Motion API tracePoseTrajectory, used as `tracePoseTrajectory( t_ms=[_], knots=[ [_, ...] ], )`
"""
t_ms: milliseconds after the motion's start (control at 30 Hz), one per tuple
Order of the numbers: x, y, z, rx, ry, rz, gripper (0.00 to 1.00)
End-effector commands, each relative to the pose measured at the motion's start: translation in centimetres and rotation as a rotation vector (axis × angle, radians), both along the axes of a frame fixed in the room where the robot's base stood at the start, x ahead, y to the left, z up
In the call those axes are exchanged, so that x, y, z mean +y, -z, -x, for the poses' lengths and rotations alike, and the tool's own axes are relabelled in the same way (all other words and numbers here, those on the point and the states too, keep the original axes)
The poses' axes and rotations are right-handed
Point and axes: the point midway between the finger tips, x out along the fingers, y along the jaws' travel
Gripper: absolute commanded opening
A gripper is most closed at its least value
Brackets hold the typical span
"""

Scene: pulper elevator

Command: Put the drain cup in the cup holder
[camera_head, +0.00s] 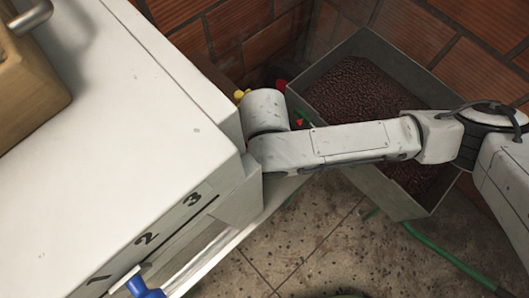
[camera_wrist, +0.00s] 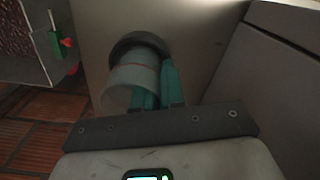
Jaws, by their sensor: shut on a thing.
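The drain cup (camera_wrist: 118,84), a pale translucent cup with a thin red line around it, shows in the wrist view left of the middle. My gripper (camera_wrist: 160,84) has teal fingers and is shut on the cup's wall at its right side. One finger shows partly through or against the cup, the other is outside it. A dark round ring (camera_wrist: 136,39) is at the cup's far end, against a beige panel; I take it for the cup holder, but cannot tell whether the cup is seated in it. In the head view, my gripper and the cup are hidden behind the white machine.
The white machine (camera_head: 120,130) with a slot marked 1, 2, 3 and a blue handle (camera_head: 143,288) fills the left. A grey bin (camera_head: 300,88) of dark red beans stands behind my arm. A grey wall (camera_wrist: 285,75) is close on the wrist view's right.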

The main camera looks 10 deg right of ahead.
Motion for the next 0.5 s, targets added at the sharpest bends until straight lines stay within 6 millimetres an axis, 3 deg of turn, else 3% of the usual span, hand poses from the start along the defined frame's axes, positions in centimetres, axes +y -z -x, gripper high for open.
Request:
tracePoseTrajectory(
  t_ms=[500],
  knots=[
    [0.00, 0.25, 0.00, 0.000, 0.000, 0.000, 0.00]
  ],
)
